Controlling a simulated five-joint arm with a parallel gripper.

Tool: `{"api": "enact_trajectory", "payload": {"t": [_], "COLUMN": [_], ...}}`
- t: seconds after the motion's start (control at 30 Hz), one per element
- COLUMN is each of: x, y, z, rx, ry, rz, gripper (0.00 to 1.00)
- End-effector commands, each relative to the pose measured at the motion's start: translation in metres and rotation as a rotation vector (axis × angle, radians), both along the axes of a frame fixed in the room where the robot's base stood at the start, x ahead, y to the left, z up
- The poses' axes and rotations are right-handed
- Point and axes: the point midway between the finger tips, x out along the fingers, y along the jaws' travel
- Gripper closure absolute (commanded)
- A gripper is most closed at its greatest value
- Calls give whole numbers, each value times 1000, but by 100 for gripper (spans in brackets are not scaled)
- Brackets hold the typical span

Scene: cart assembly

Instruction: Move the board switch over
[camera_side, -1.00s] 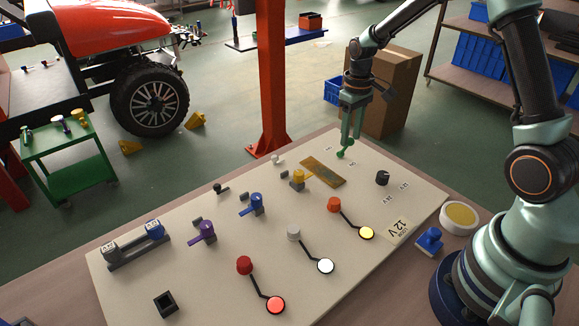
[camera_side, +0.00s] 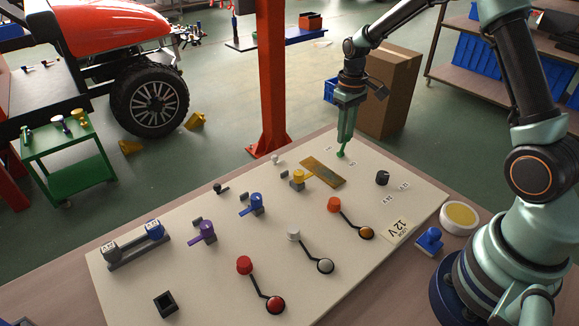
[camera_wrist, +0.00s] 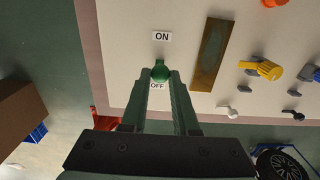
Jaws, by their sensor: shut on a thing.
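The board switch is a small green knob (camera_side: 341,154) near the far edge of the pale board (camera_side: 250,230). In the wrist view the green knob (camera_wrist: 161,70) stands between the ON label (camera_wrist: 162,36) and the OFF label (camera_wrist: 157,86), with its lower part by the OFF label. My gripper (camera_side: 343,147) points down at the switch, and its fingertips (camera_wrist: 160,78) are shut on it. The fingers partly hide the knob's base. The red lamp (camera_side: 275,304), white lamp (camera_side: 325,266) and amber lamp (camera_side: 367,233) on the board look dark.
A brass plate (camera_side: 323,172) lies left of the switch. A black knob (camera_side: 382,178) stands to its right. Several coloured levers and buttons stand across the board. A blue part (camera_side: 430,240) and a round yellow-topped dish (camera_side: 460,216) stand off its right edge.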

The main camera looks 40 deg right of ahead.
Motion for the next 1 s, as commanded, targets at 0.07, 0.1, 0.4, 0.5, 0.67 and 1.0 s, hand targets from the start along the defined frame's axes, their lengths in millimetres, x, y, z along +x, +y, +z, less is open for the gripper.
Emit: {"api": "enact_trajectory", "payload": {"t": [0.07,0.1,0.4,0.5,0.67,1.0], "x": [3,3,17,20,21,31], "y": [0,0,0,0,0,0], "z": [1,1,2,2,2,0], "rx": [-2,-2,-2,-2,-2,-2], "ry": [-8,-9,-9,-8,-9,-8], "rz": [2,2,2,2,2,2], "gripper": [100,100,100,100,100,100]}}
